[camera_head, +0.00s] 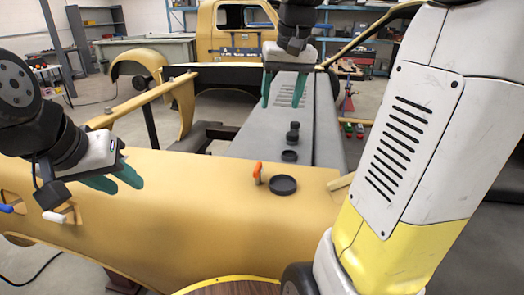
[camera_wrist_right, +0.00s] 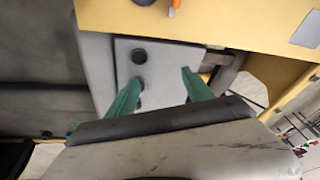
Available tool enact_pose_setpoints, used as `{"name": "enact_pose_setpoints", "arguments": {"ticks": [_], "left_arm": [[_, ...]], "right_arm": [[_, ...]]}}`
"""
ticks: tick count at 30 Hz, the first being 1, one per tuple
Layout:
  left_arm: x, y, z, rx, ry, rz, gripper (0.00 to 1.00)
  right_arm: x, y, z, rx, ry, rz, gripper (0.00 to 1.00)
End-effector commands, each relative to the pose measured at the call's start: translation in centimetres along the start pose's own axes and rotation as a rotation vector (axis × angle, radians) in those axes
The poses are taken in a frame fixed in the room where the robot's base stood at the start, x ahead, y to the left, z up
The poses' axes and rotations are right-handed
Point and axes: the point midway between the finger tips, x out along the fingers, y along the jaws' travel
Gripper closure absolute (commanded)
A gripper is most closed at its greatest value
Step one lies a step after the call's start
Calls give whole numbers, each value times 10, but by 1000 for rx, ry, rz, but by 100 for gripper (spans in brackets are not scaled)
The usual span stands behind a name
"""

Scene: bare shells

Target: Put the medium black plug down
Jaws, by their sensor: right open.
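Several round black plugs show in the head view. A wide plug (camera_head: 283,185) lies on the yellow shell, a flat plug (camera_head: 289,156) on the grey panel, and a taller dark plug or stack (camera_head: 292,136) behind it. I cannot tell for sure which is the medium one. My right gripper (camera_head: 283,92) is open and empty, beyond and above the grey-panel plugs. In the right wrist view, one plug (camera_wrist_right: 139,56) lies clear of the fingers and another (camera_wrist_right: 137,82) is beside the left fingertip of my right gripper (camera_wrist_right: 160,77). My left gripper (camera_head: 125,187) is open and empty over the yellow shell.
An orange-handled item (camera_head: 257,173) stands beside the wide plug. A white-handled item (camera_head: 54,217) and a blue-tipped item (camera_head: 6,208) are at the left. The yellow shell (camera_head: 180,230) fills the front. A yellow truck cab (camera_head: 237,35) stands behind. The grey panel is mostly clear.

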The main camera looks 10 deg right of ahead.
Motion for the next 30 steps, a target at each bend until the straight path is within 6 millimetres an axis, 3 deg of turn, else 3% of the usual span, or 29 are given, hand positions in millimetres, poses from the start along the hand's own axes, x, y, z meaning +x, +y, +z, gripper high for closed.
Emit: {"name": "enact_pose_setpoints", "arguments": {"ticks": [1,6,12,18,30], "left_arm": [[0,0,0,0,0,0,64],[0,0,0,0,0,0,64],[0,0,0,0,0,0,64],[0,0,0,0,0,0,64],[0,0,0,0,0,0,64]], "right_arm": [[-4,-9,27,-22,41,-17,40],[6,-32,102,-77,158,-80,40],[28,-45,160,-110,248,-133,40],[36,-49,176,-120,272,-148,40],[36,-48,176,-119,270,-147,40]]}}
